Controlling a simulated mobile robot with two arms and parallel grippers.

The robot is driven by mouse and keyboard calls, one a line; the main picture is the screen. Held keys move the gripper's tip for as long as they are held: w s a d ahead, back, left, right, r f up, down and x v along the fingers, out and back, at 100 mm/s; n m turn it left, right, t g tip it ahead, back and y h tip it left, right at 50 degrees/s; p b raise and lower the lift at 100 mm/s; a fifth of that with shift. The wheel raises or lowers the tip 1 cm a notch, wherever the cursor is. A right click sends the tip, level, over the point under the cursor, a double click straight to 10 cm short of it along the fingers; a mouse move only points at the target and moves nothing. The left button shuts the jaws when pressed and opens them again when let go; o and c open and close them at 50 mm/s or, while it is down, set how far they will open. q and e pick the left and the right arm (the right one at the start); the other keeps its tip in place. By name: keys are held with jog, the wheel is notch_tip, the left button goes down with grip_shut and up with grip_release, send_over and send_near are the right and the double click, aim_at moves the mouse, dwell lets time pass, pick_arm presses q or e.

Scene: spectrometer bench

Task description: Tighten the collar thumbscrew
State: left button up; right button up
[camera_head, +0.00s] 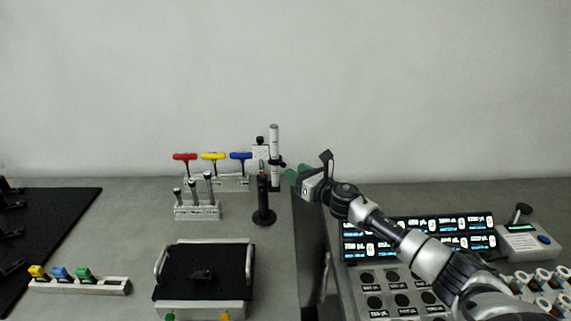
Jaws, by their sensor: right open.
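A white upright tube (274,143) stands at the back of the bench, with small dark fittings beside it. A small dark knob (260,140) shows to its left. Which fitting is the collar thumbscrew is too small to tell. A black post on a round base (263,198) stands just in front of the tube. My right gripper (304,172) is open, close to the right of the tube's lower part. I cannot tell whether it touches anything, and its body hides what lies behind it. My left gripper is out of view.
Red, yellow and blue T-handle tools (213,156) stand in a rack left of the tube, with a second rack (197,212) in front. A black-topped tray (203,270) is nearer. A label panel (420,236) lies right, under my right arm.

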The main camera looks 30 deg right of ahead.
aim_at(284, 166)
jog(key=w, duration=0.3)
jog(key=shift+w+a+r, duration=0.1)
jog(key=shift+w+a, duration=0.2)
jog(key=shift+w, duration=0.35)
jog(key=shift+w+a, duration=0.1)
jog(key=shift+w, duration=0.2)
jog(key=shift+c, duration=0.2)
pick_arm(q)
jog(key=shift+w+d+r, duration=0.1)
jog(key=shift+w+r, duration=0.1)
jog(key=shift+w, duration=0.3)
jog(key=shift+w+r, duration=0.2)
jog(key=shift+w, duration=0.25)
pick_arm(e)
grip_shut()
